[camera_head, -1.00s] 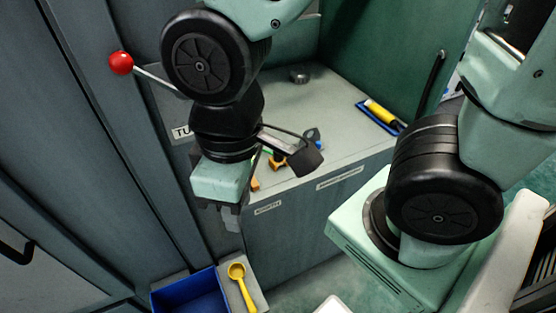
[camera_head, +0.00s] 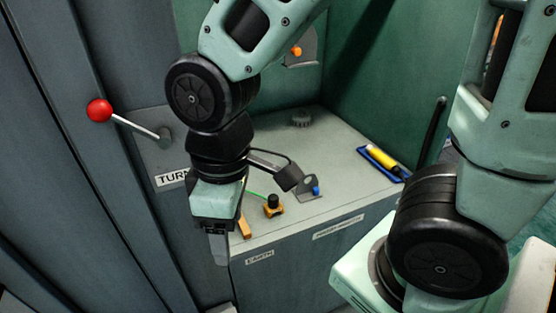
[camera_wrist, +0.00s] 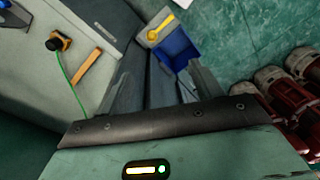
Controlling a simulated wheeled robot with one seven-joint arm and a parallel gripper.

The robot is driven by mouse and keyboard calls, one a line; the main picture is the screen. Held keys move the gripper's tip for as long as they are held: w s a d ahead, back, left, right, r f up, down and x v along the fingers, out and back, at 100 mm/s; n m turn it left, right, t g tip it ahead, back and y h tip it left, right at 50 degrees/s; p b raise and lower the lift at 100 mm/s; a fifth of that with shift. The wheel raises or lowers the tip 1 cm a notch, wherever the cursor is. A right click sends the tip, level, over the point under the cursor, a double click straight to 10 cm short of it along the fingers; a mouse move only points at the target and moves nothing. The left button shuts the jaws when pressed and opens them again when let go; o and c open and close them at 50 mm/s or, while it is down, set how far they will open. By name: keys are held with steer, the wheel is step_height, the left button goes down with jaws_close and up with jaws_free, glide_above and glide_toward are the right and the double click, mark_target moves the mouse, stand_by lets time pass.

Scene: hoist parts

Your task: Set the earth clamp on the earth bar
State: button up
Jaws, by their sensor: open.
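The earth clamp (camera_head: 273,206) looks like a small orange block with a black knob and a green wire. It stands on the grey counter top, apart from the earth bar (camera_head: 244,228), a plain orange-brown bar near the counter's front left edge above the EARTH label. The wrist view shows the clamp (camera_wrist: 60,42) and the bar (camera_wrist: 88,68) at upper left, with the wire running down past the bar. My gripper (camera_head: 219,245) is open and empty, just left of the counter's front corner.
A red-knobbed lever (camera_head: 99,111) sticks out at left. A grey bracket with a blue part (camera_head: 308,188) stands right of the clamp. A blue tray (camera_head: 384,163) with a yellow tool lies farther right. Below are a blue bin (camera_wrist: 182,53), a yellow scoop (camera_wrist: 160,30) and red cylinders (camera_wrist: 292,95).

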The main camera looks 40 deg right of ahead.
steer(key=w+d+f+n+b, duration=0.2)
steer(key=w+d+f, duration=0.1)
steer(key=w+d, duration=0.3)
steer(key=w+d+f+n+b, duration=0.25)
steer(key=w+d, duration=0.25)
steer(key=w, duration=0.3)
steer(key=n+b, duration=0.1)
steer(key=n, duration=0.3)
glide_above(274, 197)
step_height(274, 197, down, 5)
steer(key=shift+h, duration=0.4)
step_height(274, 197, down, 17)
steer(key=shift+w+f+p, duration=0.1)
steer(key=shift+p, duration=0.4)
steer(key=c, duration=1.3)
steer(key=shift+r+p, duration=1.9)
steer(key=shift+r, duration=0.7)
